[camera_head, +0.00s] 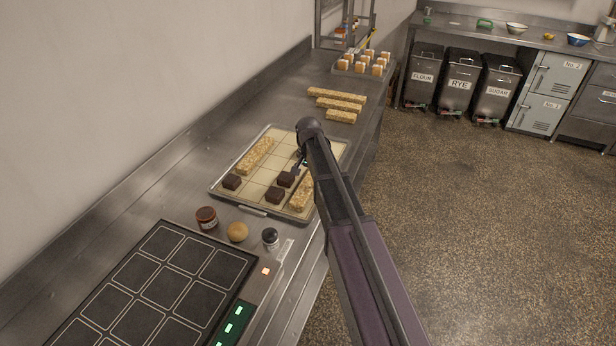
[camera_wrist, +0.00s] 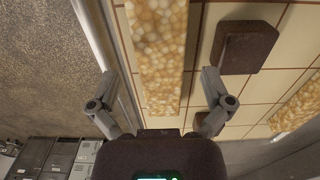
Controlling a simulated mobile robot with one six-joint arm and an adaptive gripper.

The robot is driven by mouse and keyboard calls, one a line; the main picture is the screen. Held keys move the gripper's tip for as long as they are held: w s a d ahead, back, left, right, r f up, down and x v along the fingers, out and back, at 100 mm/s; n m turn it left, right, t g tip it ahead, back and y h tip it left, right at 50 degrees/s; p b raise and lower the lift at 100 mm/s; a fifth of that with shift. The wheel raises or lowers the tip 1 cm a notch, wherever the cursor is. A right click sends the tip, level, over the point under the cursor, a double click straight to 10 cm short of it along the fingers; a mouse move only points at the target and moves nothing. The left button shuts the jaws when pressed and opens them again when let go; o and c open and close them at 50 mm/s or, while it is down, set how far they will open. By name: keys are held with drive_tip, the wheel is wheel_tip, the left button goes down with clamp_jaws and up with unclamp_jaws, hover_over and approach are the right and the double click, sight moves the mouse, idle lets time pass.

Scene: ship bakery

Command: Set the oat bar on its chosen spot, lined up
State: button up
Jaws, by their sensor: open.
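A gridded cream tray (camera_head: 266,135) lies on the steel counter. One long oat bar (camera_head: 255,155) lies on its left part. Another oat bar (camera_head: 301,193) lies along the right edge, partly hidden by my arm; it also shows in the wrist view (camera_wrist: 158,50). My gripper (camera_head: 301,162) is over the tray's right part, largely hidden by my arm in the head view. In the wrist view my gripper (camera_wrist: 158,78) is open, with one finger on each side of the right-hand oat bar. I cannot tell whether the fingers touch it.
Dark brown blocks (camera_head: 232,182) sit on the tray, one (camera_wrist: 247,46) close to my finger. Three more bars (camera_head: 339,104) lie farther back. A jar (camera_head: 206,218), a round bun (camera_head: 237,232) and a small dark-topped jar (camera_head: 270,238) stand before the tray.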

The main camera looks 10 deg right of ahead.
sight(308, 183)
wheel_tip(308, 183, up, 9)
drive_tip(key=p, duration=0.8)
drive_tip(key=shift+f, duration=0.1)
idle(0.5)
drive_tip(key=s+n, duration=0.6)
drive_tip(key=s, duration=1.8)
drive_tip(key=shift+s+n, duration=0.15)
drive_tip(key=shift+n, duration=0.25)
